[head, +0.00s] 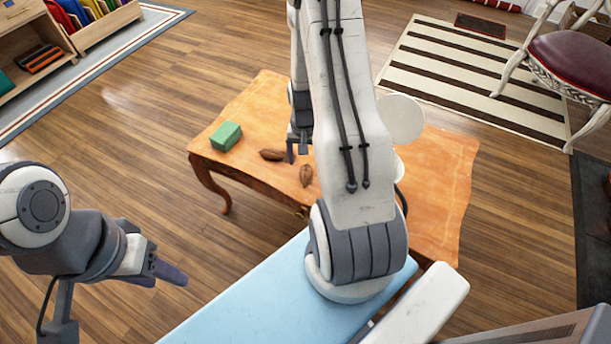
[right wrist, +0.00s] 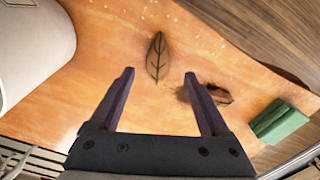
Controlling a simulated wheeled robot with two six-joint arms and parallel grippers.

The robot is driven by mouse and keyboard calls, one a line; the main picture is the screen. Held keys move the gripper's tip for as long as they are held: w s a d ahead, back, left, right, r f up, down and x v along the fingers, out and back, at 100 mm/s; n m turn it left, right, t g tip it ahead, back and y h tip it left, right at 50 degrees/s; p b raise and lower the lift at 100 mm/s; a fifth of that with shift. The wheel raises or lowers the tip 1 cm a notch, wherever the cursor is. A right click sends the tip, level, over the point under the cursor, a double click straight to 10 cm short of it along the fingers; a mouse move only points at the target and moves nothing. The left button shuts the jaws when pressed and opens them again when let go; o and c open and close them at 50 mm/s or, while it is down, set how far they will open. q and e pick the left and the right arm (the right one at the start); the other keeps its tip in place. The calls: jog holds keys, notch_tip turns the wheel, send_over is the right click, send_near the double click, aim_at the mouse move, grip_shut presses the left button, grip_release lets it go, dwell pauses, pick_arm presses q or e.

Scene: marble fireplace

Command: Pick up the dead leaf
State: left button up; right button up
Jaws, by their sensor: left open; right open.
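Two brown, leaf-like things lie on the wooden table (head: 440,185). One dead leaf (head: 306,175) is near the table's front edge; in the right wrist view a leaf (right wrist: 157,53) with a dark midrib lies flat just beyond the fingertips, in line with the gap. The other brown piece (head: 272,154) lies to its left in the head view; in the right wrist view the dark curled piece (right wrist: 222,95) is partly hidden by the right finger. My right gripper (head: 297,150) is open and empty above the table, also seen in the right wrist view (right wrist: 158,76). My left gripper (head: 170,275) is open and empty, left of the table.
A green block (head: 226,136) stands at the table's left corner; it is right of the fingers in the right wrist view (right wrist: 279,122). A white rounded object (head: 402,119) stands on the table behind my right arm, partly hidden. Wooden floor is clear left of the table.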

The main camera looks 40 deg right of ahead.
aim_at(306, 171)
notch_tip(306, 171, down, 5)
jog(key=shift+s+b, duration=0.15)
jog(key=shift+b, duration=0.65)
grip_shut()
